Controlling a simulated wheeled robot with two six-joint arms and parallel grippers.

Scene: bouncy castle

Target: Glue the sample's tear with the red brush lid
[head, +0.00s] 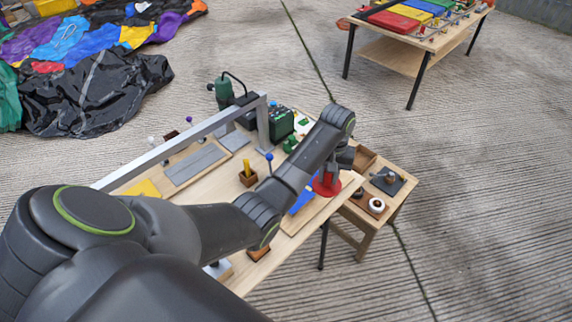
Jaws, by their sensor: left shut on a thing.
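My left arm reaches across the workbench from the left, and its gripper (344,158) points down at the bench's right end, partly hidden by its own wrist. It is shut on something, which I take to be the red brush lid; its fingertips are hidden. A wide red piece (327,185) shows just below the gripper; I cannot tell whether it is the held lid or a separate thing. A blue strip (303,198), perhaps the sample, lies on a wooden board beside it, partly behind my arm. No tear can be made out. My right gripper is not in view.
A small side table (357,215) at the right holds a white round container (377,205), an open wooden box (363,158) and a dark pad (401,184). A grey metal frame (190,138) spans the workbench.

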